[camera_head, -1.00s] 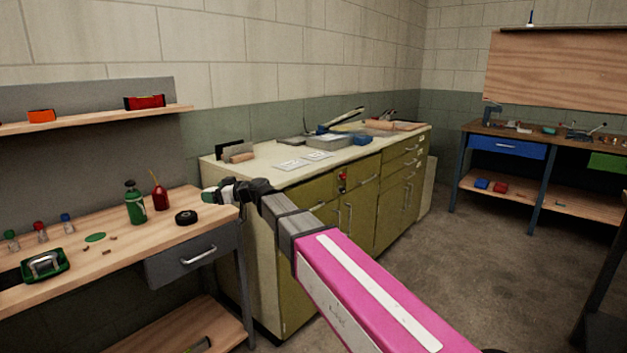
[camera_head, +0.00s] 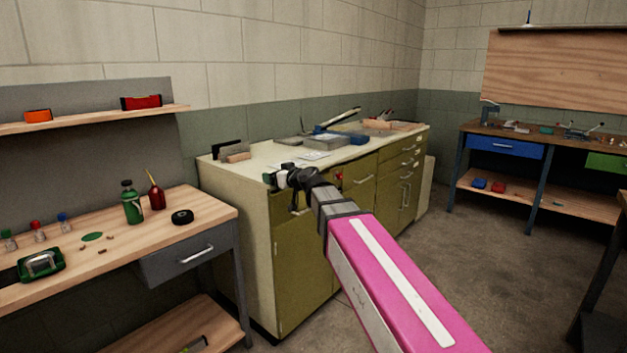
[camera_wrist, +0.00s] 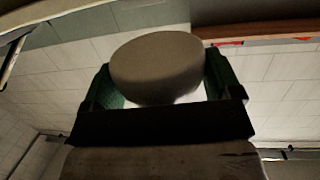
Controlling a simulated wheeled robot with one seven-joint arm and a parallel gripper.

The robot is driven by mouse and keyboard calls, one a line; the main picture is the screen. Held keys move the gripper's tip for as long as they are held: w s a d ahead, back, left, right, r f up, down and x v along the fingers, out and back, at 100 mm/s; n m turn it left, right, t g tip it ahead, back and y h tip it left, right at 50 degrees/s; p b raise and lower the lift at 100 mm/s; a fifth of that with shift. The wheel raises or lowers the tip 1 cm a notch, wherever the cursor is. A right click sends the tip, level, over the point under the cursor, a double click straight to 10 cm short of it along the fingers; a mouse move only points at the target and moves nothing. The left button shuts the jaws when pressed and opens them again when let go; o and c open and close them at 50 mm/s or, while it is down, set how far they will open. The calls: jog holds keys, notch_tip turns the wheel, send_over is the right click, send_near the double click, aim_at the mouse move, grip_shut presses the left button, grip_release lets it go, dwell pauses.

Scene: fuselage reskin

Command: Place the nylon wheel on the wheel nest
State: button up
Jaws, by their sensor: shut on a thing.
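The nylon wheel (camera_wrist: 157,68) shows in the wrist view as a pale, rounded thing between the two green finger pads. My gripper (camera_wrist: 160,85) is shut on it. In the head view my gripper (camera_head: 272,180) is small and dark, at the near edge of the olive cabinet's top as seen in the picture; whether it is above the top or in front of it is hard to tell. The wheel is too small there to make out clearly. I cannot pick out the wheel nest with certainty in either view.
The olive cabinet (camera_head: 300,270) has a pale top with flat white cards (camera_head: 314,155), a grey tray (camera_head: 290,143) and tools. The left bench (camera_head: 130,240) holds a black ring (camera_head: 182,217), a green bottle (camera_head: 132,203) and a red oil can (camera_head: 156,194). Open floor lies right.

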jog(key=w+d+r+m+t+h, duration=0.1)
jog(key=w+d+r+m+h, duration=0.1)
jog(key=d, duration=0.8)
jog(key=w+d+r+m+t+h, duration=0.2)
jog(key=w+d+m+h, duration=0.1)
jog(key=d, duration=0.8)
jog(key=w+d+r+m+t+h, duration=0.1)
jog(key=w+d+r+m+h, duration=0.1)
jog(key=d+h, duration=0.4)
jog(key=w+d+m, duration=0.1)
jog(key=d, duration=0.3)
jog(key=shift+w+d+m+t, duration=0.15)
jog(key=shift+w+m+t, duration=0.15)
jog(key=shift+m+t, duration=0.1)
jog(key=shift+r, duration=0.1)
